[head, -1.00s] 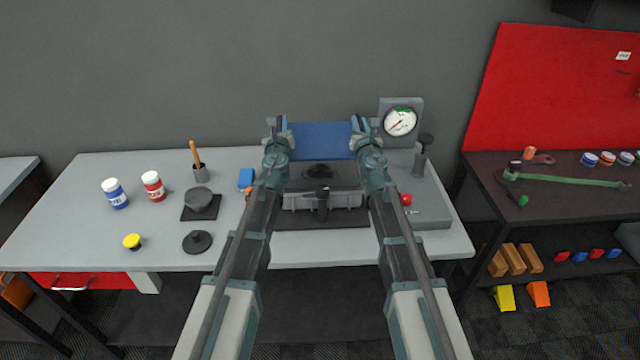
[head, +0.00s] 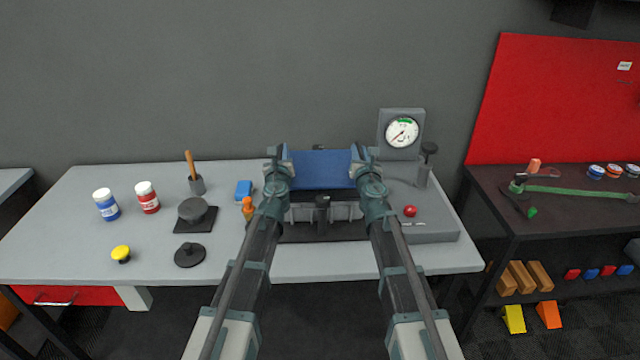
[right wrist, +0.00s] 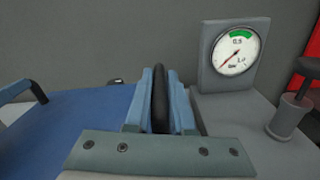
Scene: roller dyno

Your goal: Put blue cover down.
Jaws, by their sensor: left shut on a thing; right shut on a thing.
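The blue cover (head: 320,169) is a flat blue panel held between my two grippers in the head view. My left gripper (head: 278,158) is shut on the cover's left side. My right gripper (head: 364,158) is shut on its right side. In the right wrist view, my right gripper (right wrist: 160,100) is closed around a black handle (right wrist: 160,98) at the edge of the blue cover (right wrist: 75,130). Whether the cover touches the unit is hidden.
A dial gauge (head: 402,132) and a black-knobbed post (head: 426,165) stand right of the cover, with a red button (head: 410,211) in front. Blue (head: 106,204) and red (head: 147,197) jars, a yellow knob (head: 121,254) and black discs (head: 190,255) are on the left of the bench.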

